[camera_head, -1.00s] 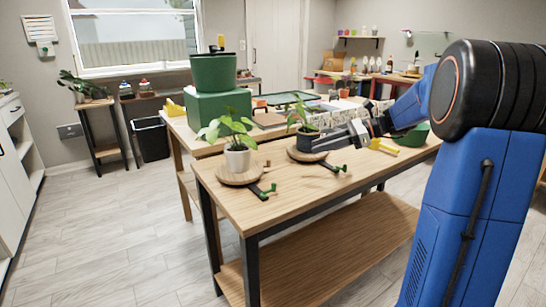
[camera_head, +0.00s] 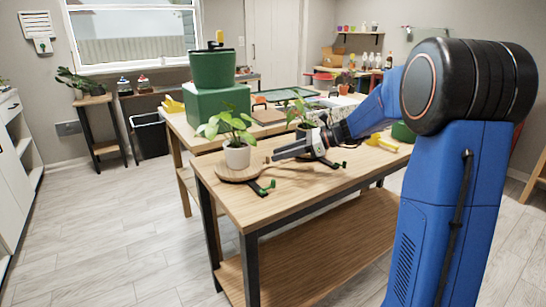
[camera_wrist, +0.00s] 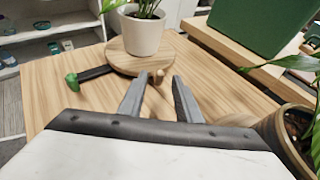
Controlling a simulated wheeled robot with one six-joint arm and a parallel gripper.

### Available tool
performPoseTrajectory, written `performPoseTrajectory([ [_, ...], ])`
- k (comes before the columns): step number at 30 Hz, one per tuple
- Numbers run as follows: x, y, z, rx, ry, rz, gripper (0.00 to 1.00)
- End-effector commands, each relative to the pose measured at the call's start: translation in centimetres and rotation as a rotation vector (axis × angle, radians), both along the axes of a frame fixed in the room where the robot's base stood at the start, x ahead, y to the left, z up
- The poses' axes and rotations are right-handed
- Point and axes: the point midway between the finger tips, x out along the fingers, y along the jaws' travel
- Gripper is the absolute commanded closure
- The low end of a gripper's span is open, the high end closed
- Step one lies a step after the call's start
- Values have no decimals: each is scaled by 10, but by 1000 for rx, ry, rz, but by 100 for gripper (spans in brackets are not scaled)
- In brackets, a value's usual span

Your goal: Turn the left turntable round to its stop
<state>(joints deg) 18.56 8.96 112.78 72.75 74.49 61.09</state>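The left turntable (camera_head: 238,174) is a round wooden disc bearing a white pot (camera_head: 237,157) with a green leafy plant. It also shows in the wrist view (camera_wrist: 116,58), with a short wooden peg (camera_wrist: 158,77) at its near edge. A black bar with a green end (camera_head: 264,188) lies on the table beside the disc; its green end (camera_wrist: 71,82) is left of the peg in the wrist view. My gripper (camera_head: 275,157) is open at the disc's right side. In the wrist view its fingertips (camera_wrist: 160,76) appear either side of the peg; contact is not visible.
A second potted plant (camera_head: 304,128) stands behind my gripper, its turntable mostly hidden; its pot (camera_wrist: 292,135) is close at right in the wrist view. Another green-ended bar (camera_head: 334,164) lies below my gripper. A green box (camera_head: 215,106) stands behind. The table's front is clear.

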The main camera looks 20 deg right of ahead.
Motion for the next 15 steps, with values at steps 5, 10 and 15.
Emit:
performPoseTrajectory([
  [5, 8, 19, -8, -1, 0, 1, 69],
  [10, 11, 27, -12, -1, -1, -1, 69],
  [15, 12, 28, -12, -1, -1, -1, 69],
])
